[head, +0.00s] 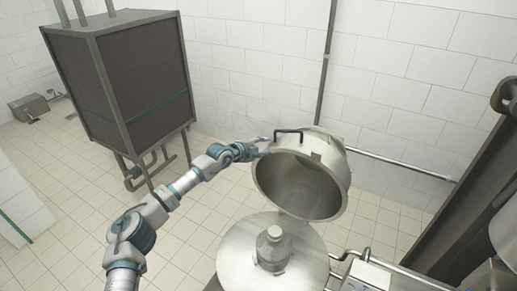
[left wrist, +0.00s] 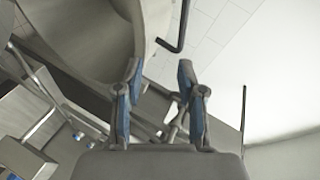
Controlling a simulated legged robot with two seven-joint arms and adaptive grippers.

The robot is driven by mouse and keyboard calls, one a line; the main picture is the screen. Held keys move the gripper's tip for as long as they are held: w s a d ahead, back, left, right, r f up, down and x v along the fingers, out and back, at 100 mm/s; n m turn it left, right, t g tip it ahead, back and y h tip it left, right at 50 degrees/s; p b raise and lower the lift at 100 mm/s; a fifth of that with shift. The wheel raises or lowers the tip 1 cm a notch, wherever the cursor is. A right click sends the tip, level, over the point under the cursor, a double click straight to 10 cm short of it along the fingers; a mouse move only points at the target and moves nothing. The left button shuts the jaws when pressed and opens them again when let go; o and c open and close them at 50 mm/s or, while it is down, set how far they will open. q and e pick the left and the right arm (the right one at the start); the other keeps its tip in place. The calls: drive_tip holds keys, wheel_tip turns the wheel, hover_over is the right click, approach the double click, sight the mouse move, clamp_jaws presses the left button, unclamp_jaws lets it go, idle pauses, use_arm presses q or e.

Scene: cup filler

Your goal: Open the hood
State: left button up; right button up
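The metal hood (head: 300,180) stands tilted up and open above the round machine body, its hollow inside facing front. A dark bar handle (head: 288,132) sits on its upper edge. My left gripper (head: 262,150) is at the hood's upper left side, below and left of the handle. In the left wrist view its two fingers (left wrist: 159,70) are apart with nothing between them. The hood (left wrist: 85,35) fills the upper left there, and the handle (left wrist: 181,28) shows beyond the fingertips. Whether a finger touches the hood is unclear. My right gripper is out of view.
The round steel machine top (head: 240,255) with a central knob (head: 273,245) lies under the hood. A dark cabinet (head: 125,80) stands at the back left. Pipes and a dark frame are at right.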

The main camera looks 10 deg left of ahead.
use_arm(q)
drive_tip(key=shift+v, duration=1.6)
drive_tip(key=shift+f, duration=0.1)
